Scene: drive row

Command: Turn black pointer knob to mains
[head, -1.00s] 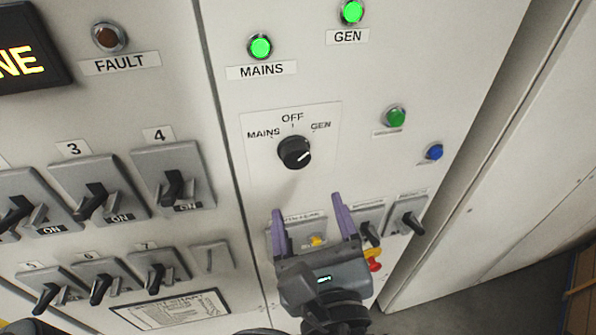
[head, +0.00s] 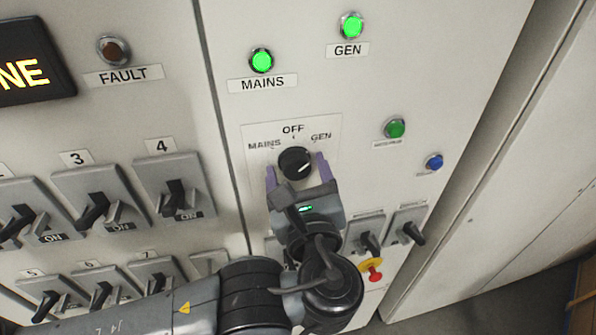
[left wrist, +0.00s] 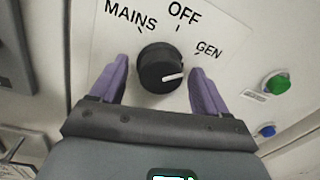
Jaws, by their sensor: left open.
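The black pointer knob (head: 295,162) sits on a white label plate (head: 262,133) marked MAINS, OFF and GEN. In the left wrist view the knob (left wrist: 162,69) shows its white pointer line on its right side, towards the GEN side and away from MAINS. My left gripper (head: 296,172) is open, its purple fingers on either side of the knob. In the left wrist view the fingers of my left gripper (left wrist: 158,82) stand apart from the knob, with a gap on each side. My right gripper is not in view.
Lit green MAINS (head: 261,61) and GEN (head: 351,26) lamps are above. A green button (head: 395,128) and a blue button (head: 434,162) are to the right. Lever switches (head: 409,229) and a red and yellow knob (head: 372,270) are below. Breaker switches (head: 172,190) fill the left.

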